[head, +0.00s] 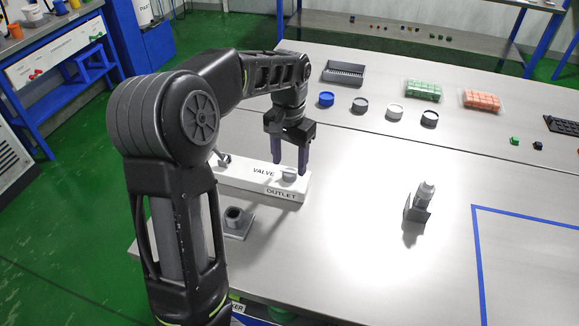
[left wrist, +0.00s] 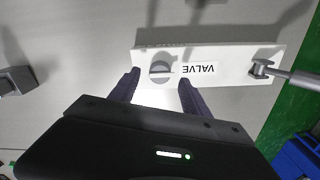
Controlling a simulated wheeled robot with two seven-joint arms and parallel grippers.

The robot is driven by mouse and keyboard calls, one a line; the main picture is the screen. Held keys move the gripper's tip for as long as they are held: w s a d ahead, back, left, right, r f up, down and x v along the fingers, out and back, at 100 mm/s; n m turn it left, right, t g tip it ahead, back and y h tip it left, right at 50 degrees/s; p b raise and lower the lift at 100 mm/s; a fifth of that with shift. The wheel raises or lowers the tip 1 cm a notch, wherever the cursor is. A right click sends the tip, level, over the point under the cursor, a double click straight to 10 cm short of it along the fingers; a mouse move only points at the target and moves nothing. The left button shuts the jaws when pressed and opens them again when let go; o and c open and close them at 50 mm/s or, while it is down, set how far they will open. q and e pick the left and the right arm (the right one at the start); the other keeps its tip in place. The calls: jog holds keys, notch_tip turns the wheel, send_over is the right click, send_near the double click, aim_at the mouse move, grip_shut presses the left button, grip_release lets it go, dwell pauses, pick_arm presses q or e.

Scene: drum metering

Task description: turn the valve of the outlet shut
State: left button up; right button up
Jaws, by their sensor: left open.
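The white outlet block (head: 240,179), labelled VALVE and OUTLET, lies on the table at the left of the head view. It also shows in the left wrist view (left wrist: 225,62). A round grey valve knob (head: 289,174) sits near its OUTLET end; in the left wrist view the knob (left wrist: 160,71) has a bar across its face. My left gripper (head: 292,168) points down over the knob, open, with its dark fingers either side of it. In the left wrist view the fingertips (left wrist: 160,78) reach toward the knob; contact cannot be told. My right gripper is out of view.
A grey socket on a plate (head: 236,222) stands in front of the block. A grey bottle in a holder (head: 419,206) stands to the right, near a blue taped outline (head: 477,250). Round pots (head: 359,105) and green cubes (head: 423,91) are farther back.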

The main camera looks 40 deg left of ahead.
aim_at(289, 172)
pick_arm(q)
notch_tip(289, 172, up, 5)
jog(key=shift+f, duration=0.1)
dwell(0.7)
